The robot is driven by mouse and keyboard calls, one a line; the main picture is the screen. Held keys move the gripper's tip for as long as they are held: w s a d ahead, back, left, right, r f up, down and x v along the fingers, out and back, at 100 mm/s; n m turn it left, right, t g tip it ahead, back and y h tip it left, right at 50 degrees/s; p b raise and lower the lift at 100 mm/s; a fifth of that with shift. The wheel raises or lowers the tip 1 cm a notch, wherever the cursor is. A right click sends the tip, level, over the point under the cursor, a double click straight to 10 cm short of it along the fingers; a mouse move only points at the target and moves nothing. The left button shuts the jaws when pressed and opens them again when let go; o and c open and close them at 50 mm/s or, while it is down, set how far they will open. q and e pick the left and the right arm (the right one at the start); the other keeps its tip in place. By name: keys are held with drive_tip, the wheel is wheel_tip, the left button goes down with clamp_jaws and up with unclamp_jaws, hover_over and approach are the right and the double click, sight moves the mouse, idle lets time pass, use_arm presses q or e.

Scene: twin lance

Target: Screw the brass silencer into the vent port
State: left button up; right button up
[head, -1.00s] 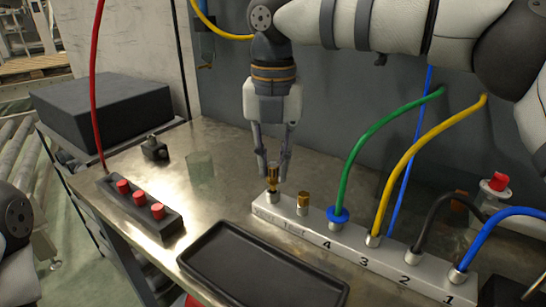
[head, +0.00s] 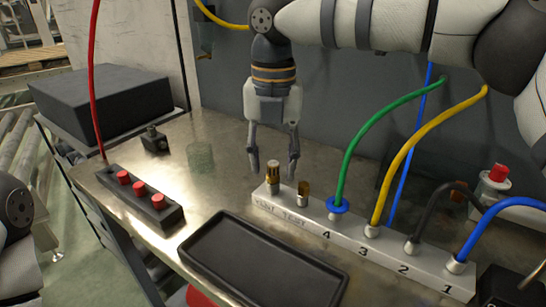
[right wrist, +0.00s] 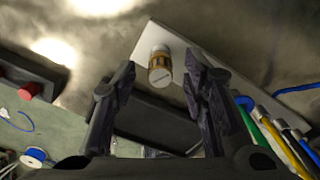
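The brass silencer (head: 273,172) stands upright at the left end of the grey manifold block (head: 345,238), seated at the leftmost labelled port. The port itself is hidden beneath it. In the right wrist view the silencer (right wrist: 160,58) shows its slotted pale end between and beyond the fingertips. My right gripper (head: 273,165) is open, pointing down, with a finger on each side of the silencer and visible gaps. In the right wrist view the open gripper (right wrist: 160,72) holds nothing. My left gripper is outside the view; only part of my left arm shows at the left edge.
A shorter brass fitting (head: 303,193) stands just right of the silencer. Green (head: 375,135), yellow (head: 405,155), black and blue hoses rise from the block. A black tray (head: 262,262) lies in front, and a red-button box (head: 140,200) at left.

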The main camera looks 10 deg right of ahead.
sight(274, 163)
wheel_tip(274, 163, up, 12)
idle(0.3)
drive_tip(key=shift+c, duration=0.2)
